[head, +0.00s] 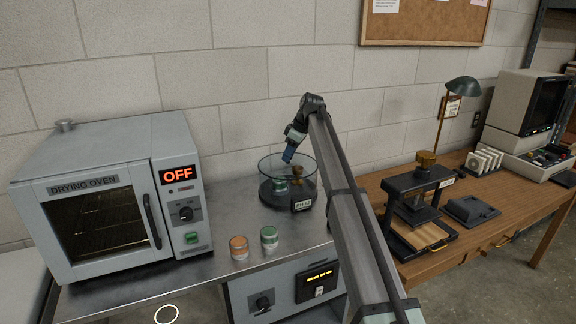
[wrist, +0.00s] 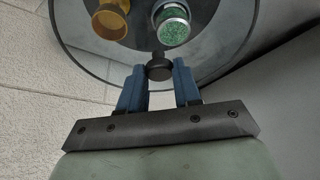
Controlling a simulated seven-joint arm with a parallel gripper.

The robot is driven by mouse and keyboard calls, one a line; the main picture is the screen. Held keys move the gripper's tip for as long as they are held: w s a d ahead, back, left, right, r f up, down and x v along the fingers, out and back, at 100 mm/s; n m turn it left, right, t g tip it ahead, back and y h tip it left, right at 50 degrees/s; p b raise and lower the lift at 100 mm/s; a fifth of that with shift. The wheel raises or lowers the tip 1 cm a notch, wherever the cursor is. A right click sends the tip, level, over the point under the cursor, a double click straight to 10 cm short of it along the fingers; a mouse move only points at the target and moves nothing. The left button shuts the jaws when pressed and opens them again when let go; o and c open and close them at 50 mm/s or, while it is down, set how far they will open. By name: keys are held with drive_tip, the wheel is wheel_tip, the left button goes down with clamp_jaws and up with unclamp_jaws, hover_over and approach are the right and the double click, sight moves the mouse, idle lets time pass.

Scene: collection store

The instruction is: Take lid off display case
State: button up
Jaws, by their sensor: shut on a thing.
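The display case (head: 267,178) is a round glass vessel on a dark base, with a small label at its front. It stands on the steel bench, right of the oven. The clear round lid (wrist: 80,62) with a dark knob (wrist: 159,67) fills the top of the wrist view. My gripper (head: 288,157) reaches down over the case from above. In the wrist view its blue fingers (wrist: 160,85) are at both sides of the knob, shut on it. I cannot tell whether the lid rests on the rim. A green jar (wrist: 173,24) and an amber piece (wrist: 110,20) show through the glass.
The drying oven (head: 100,195), reading OFF, stands left of the case. An orange-topped jar (head: 239,247) and a green-topped jar (head: 269,238) stand in front of it. A wooden desk (head: 480,225) with a black press (head: 420,195) is at right. Bare steel bench (head: 215,275) lies in front.

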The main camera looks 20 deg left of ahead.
clamp_jaws()
